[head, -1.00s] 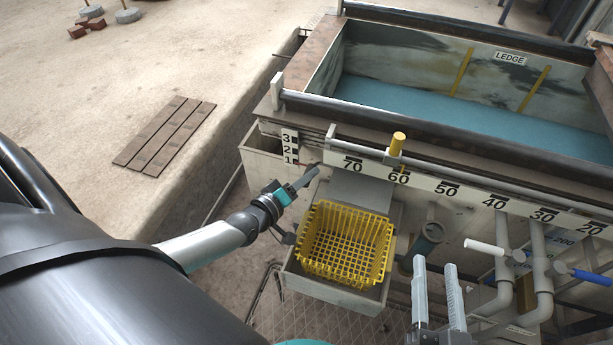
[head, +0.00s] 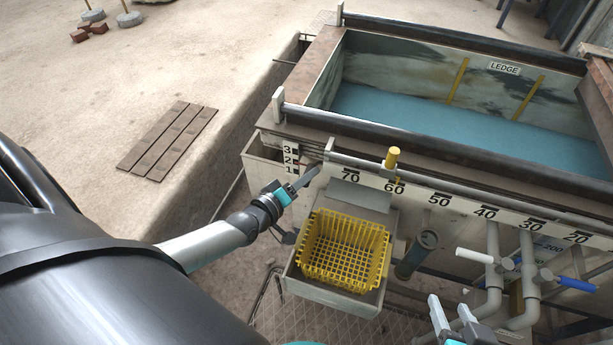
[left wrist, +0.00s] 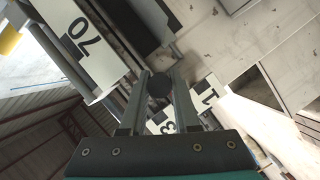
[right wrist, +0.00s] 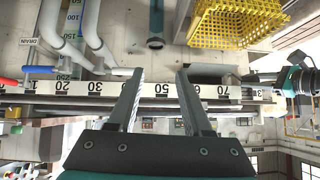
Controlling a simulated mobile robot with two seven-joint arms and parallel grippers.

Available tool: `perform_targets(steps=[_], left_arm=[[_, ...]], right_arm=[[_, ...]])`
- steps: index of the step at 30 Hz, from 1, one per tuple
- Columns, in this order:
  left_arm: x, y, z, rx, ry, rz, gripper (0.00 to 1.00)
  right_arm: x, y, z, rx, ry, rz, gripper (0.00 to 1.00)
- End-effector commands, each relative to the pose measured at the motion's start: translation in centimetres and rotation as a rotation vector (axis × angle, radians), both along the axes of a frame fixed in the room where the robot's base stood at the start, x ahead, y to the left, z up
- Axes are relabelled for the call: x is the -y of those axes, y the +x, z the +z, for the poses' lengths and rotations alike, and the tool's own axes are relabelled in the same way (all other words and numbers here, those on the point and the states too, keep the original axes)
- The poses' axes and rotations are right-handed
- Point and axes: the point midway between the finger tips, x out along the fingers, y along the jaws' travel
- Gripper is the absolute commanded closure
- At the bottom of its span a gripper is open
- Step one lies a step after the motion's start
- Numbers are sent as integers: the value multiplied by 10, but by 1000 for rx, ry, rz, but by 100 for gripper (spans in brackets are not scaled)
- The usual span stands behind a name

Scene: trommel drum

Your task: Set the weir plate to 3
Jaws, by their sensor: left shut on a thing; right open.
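The weir scale (head: 290,158), a white plate numbered 3, 2, 1 from top to bottom, is on the left end of the tank front. In the left wrist view the scale (left wrist: 200,105) is partly covered by my fingers. My left gripper (head: 310,174) is beside the scale, to its right. In the left wrist view its fingers are shut on a dark round knob (left wrist: 159,86). The weir plate itself and its reading are not clear. My right gripper (head: 453,312) is open and empty at the lower right; its spread fingers show in the right wrist view (right wrist: 158,90).
A yellow basket (head: 345,250) sits in a grey tray below the tank front, right of my left gripper. A long scale rail (head: 465,206) with a yellow peg (head: 391,158) runs along the front. Pipes with white and blue handles (head: 578,284) stand at right.

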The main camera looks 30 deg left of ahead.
Motion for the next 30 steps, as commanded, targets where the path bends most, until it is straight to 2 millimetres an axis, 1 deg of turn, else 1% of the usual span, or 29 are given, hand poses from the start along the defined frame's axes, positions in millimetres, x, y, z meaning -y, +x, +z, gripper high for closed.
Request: perform_targets(steps=[1, 8, 15, 21, 29, 30], left_arm=[[0, 1, 8, 8, -3, 3, 100], [0, 1, 25, 9, -3, 3, 100], [-1, 1, 41, 9, -3, 3, 100], [-1, 2, 45, 12, -3, 2, 100], [-1, 3, 46, 15, -3, 3, 100], [-1, 3, 46, 16, -3, 2, 68]], right_arm=[[4, -1, 2, -29, -16, -6, 50], [26, -17, -8, -203, -92, -32, 50], [48, -37, -17, -382, -159, -64, 50], [54, -45, -21, -438, -177, -74, 50], [54, -45, -22, -440, -178, -73, 50], [54, -45, -22, -439, -178, -73, 50]])
